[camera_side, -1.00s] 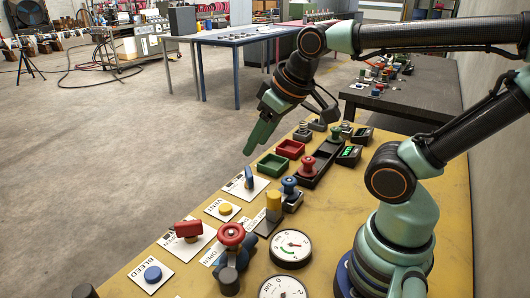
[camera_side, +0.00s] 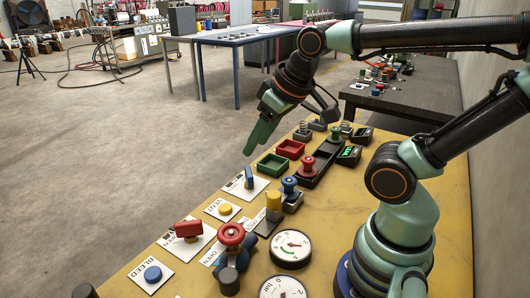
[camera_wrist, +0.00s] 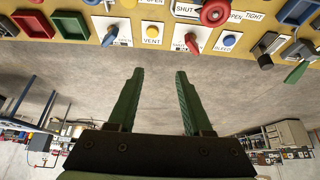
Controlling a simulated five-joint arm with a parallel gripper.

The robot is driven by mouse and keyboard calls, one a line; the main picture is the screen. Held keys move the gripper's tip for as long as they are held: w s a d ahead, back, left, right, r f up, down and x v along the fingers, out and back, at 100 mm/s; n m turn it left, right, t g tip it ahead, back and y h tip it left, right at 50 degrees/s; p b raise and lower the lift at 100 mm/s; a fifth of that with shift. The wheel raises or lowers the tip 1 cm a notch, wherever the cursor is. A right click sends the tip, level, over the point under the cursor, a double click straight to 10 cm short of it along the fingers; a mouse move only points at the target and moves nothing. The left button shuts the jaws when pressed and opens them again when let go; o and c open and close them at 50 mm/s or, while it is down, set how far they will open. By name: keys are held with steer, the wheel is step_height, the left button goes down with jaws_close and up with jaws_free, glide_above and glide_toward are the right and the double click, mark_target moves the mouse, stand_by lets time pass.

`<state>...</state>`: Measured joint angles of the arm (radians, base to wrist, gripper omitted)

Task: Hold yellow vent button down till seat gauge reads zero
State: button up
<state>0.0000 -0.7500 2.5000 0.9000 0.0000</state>
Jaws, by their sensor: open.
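The yellow vent button (camera_side: 225,209) sits on a white plate marked VENT near the left edge of the yellow bench. It also shows in the wrist view (camera_wrist: 153,32), beyond my fingertips. My gripper (camera_side: 251,149) hangs in the air beyond the bench's left edge, apart from the button. In the wrist view my gripper (camera_wrist: 160,73) has its two green fingers spread with nothing between them. A round white gauge with a green arc (camera_side: 290,248) lies on the bench, and a second gauge (camera_side: 283,288) is cut off by the bottom edge. I cannot tell which is the seat gauge.
A blue bleed button (camera_side: 152,273), a red lever (camera_side: 188,229), a red handwheel (camera_side: 231,234) and a blue lever (camera_side: 249,178) stand near the vent button. An upright yellow cylinder (camera_side: 273,207) is to its right. Green (camera_side: 272,165) and red (camera_side: 290,149) trays lie farther back.

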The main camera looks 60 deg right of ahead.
steer(key=shift+w, duration=0.1)
jaws_close()
steer(key=w+d+f+n+g, duration=0.1)
steer(key=w+f+n, duration=0.3)
steer(key=n, duration=0.5)
steer(key=w+d+f+n+g, duration=0.1)
steer(key=w+f+n+g, duration=0.3)
steer(key=w+n, duration=0.5)
steer(key=shift+d+f+g, duration=0.2)
steer(key=shift+f+g, duration=0.1)
steer(key=shift+f, duration=0.25)
